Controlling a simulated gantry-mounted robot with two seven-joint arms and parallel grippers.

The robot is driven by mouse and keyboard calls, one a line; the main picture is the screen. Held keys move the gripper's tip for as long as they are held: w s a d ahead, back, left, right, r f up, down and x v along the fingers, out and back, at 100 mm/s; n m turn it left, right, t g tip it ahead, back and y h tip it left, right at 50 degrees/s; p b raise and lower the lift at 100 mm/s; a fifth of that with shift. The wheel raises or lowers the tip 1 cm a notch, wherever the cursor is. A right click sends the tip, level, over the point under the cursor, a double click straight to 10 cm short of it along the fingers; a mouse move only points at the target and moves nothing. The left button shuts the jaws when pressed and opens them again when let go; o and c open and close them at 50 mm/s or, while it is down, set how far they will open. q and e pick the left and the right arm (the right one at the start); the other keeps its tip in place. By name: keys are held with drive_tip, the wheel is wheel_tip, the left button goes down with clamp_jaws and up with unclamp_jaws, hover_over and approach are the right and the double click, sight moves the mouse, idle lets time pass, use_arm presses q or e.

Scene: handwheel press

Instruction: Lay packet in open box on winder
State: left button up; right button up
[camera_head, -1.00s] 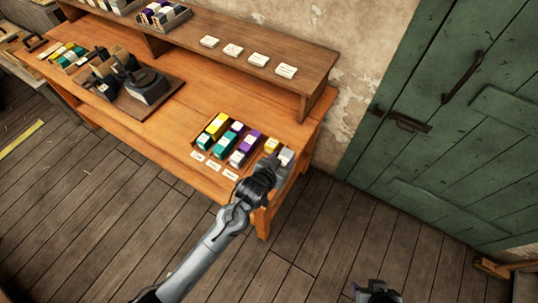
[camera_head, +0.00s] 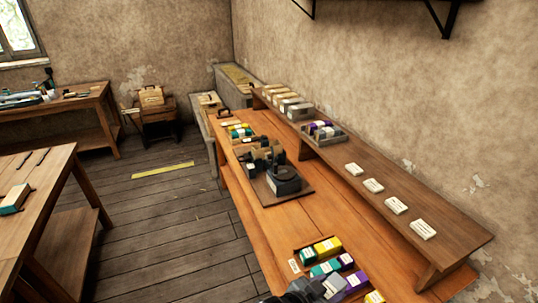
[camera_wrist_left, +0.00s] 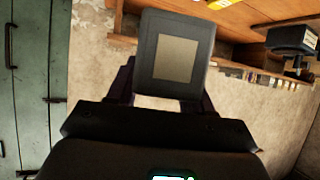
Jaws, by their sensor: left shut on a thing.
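My left gripper (camera_head: 312,290) shows at the bottom edge of the head view, over the near part of the workbench. It is shut on a dark grey packet with a paler panel, seen upright between the fingers in the left wrist view (camera_wrist_left: 178,52). In the head view a grey packet (camera_head: 335,286) shows at the fingertips. The winder (camera_head: 284,181), a dark machine on a wooden board, stands farther along the bench. A small open box seems to be on it, but its inside is too small to make out. My right gripper is not in view.
Yellow, teal and purple packets (camera_head: 328,247) lie in a tray near my left gripper. A raised shelf (camera_head: 440,243) with several pale cards runs along the bench's right side. Bare bench (camera_head: 277,226) lies between tray and winder.

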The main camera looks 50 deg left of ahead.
use_arm(q)
drive_tip(key=shift+s+f, duration=0.2)
drive_tip(key=shift+f, duration=0.25)
drive_tip(key=shift+w+r, duration=0.15)
drive_tip(key=shift+w, duration=0.05)
drive_tip(key=shift+w+d+f, duration=0.1)
drive_tip(key=shift+w+f, duration=0.1)
drive_tip(key=shift+f, duration=0.1)
drive_tip(key=w+d+f+m+h, duration=0.1)
drive_tip(key=w+d+f, duration=0.3)
drive_tip(key=d, duration=0.3)
drive_tip(key=w+d+f+m+h, duration=0.2)
drive_tip(key=w+d+f, duration=0.2)
drive_tip(key=d+f, duration=0.2)
drive_tip(key=shift+w+d+f, duration=0.2)
drive_tip(key=shift+d+f, duration=0.1)
drive_tip(key=shift+d, duration=0.65)
